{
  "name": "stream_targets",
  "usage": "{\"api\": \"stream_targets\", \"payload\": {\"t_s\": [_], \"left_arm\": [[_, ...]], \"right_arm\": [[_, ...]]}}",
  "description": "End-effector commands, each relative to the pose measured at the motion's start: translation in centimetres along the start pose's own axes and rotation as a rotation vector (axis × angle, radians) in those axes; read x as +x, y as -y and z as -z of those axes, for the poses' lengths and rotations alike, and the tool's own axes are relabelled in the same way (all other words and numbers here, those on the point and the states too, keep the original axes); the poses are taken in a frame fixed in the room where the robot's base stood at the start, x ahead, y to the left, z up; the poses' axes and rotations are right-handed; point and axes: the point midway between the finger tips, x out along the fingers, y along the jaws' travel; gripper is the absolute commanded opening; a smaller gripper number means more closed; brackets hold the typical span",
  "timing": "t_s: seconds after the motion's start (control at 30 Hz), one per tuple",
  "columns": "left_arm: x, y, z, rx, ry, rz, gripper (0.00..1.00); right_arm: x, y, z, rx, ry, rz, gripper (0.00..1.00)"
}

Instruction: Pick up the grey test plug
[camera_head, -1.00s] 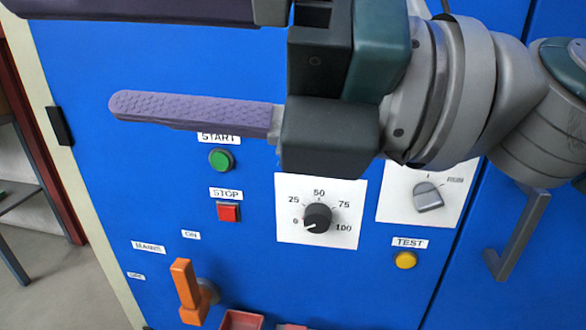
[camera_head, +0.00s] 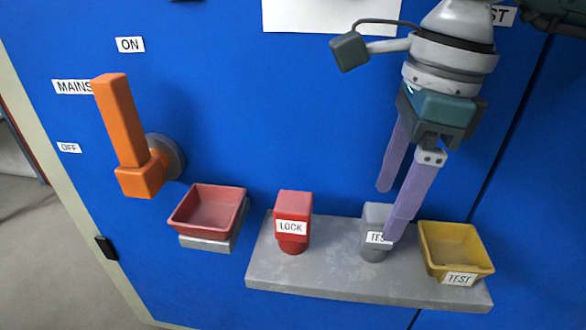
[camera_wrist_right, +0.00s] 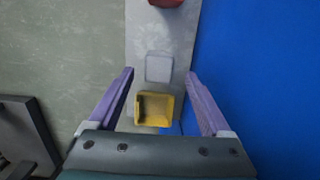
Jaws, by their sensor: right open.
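The grey test plug (camera_head: 374,218) stands upright on a grey shelf (camera_head: 330,278) on the blue panel, with a TEST label on its front. In the right wrist view the plug's grey square top (camera_wrist_right: 159,68) shows ahead of the fingertips, roughly between their lines. My right gripper (camera_head: 388,212) is open, pointing down, with its purple fingers at the plug. In the head view the near finger covers part of the plug's right side. I cannot tell whether a finger touches it. My left gripper is not in view.
A red LOCK plug (camera_head: 292,218) stands left of the grey plug. A yellow TEST tray (camera_head: 478,240) sits close on its right. The shelf between the two plugs is clear.

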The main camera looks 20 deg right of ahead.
Motion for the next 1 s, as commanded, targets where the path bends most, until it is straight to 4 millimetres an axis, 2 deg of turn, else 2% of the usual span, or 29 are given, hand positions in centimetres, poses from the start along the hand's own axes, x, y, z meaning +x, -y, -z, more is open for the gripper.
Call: {"api": "stream_targets", "payload": {"t_s": [0.4,0.67,1.0], "left_arm": [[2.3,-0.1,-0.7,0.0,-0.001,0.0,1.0],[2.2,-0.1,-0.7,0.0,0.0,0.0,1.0],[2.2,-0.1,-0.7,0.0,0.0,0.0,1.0]], "right_arm": [[5.7,-0.2,0.0,0.0,0.003,-0.005,0.82],[5.9,-0.1,0.0,-0.001,0.004,-0.003,0.81],[5.8,-0.1,0.0,-0.001,0.004,-0.003,0.43]]}}
